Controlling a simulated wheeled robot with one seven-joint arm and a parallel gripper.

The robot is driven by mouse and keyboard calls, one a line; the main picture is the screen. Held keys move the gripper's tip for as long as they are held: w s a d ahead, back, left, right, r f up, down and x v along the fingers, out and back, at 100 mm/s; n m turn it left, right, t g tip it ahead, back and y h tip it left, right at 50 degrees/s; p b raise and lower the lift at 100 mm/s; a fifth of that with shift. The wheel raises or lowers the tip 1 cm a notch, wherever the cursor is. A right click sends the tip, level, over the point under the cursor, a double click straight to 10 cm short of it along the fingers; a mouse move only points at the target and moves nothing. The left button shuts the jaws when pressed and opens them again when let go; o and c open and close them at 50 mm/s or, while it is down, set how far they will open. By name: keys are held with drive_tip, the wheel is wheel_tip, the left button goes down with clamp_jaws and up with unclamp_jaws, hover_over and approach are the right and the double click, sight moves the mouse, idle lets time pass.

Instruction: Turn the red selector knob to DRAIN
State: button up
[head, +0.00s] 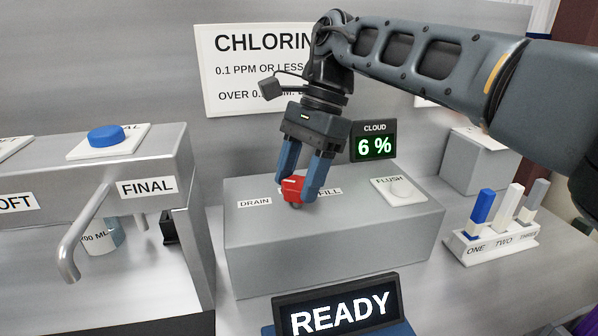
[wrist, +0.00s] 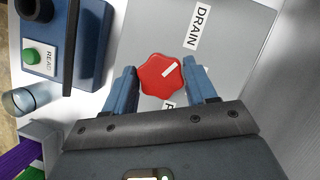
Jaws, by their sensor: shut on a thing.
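The red selector knob (head: 292,187) sits on top of the grey box, between the DRAIN label (head: 254,202) on its left and the FILL label (head: 331,191) on its right. My gripper (head: 299,189) reaches down from above and is shut on the knob, one blue finger on each side. In the wrist view the lobed knob (wrist: 157,78) lies between the fingertips. Its white pointer mark slants to the upper right, toward the near end of the DRAIN label (wrist: 198,25). The FILL label is mostly hidden there by my gripper.
A FLUSH button (head: 400,189) is on the box's right side. A CLOUD display (head: 374,141) reading 6 % stands behind. A READY display (head: 338,312) stands in front. A rack of coloured sticks (head: 492,246) is at right; a spout (head: 80,235) and blue button (head: 106,135) are at left.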

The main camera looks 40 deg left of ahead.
idle(0.4)
drive_tip(key=o, duration=1.1)
drive_tip(key=shift+c, duration=0.2)
drive_tip(key=v, duration=0.7)
drive_tip(key=shift+r, duration=0.4)
drive_tip(key=shift+w, duration=0.15)
